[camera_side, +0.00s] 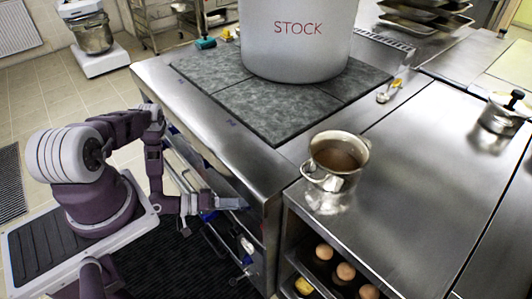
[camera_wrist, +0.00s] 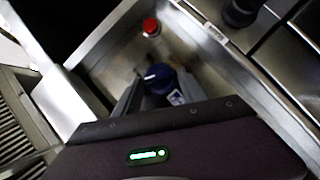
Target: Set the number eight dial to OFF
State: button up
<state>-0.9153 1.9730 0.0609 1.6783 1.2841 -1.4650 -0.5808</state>
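A round blue dial (camera_wrist: 158,78) sits on the metal front panel of the stove in the wrist view. A small label (camera_wrist: 176,98) beside it is too blurred to read, so I cannot tell its number or setting. My gripper (camera_wrist: 160,88) has one finger on each side of this dial, with a narrow gap seeming to show at each side. In the side view my gripper (camera_side: 228,203) is at the stove's front, near its right corner. A bit of blue (camera_side: 208,215) shows beside the fingers there. The dial's pointer is not clear.
A red button (camera_wrist: 151,27) is on the panel beyond the blue dial. More knobs (camera_side: 247,246) are on the stove front. A stockpot (camera_side: 290,45) stands on the hot plates. A smaller pot (camera_side: 335,160) is on the steel counter, above a shelf of round items (camera_side: 345,271).

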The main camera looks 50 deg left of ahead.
jog(key=s, duration=0.6)
dwell(0.5)
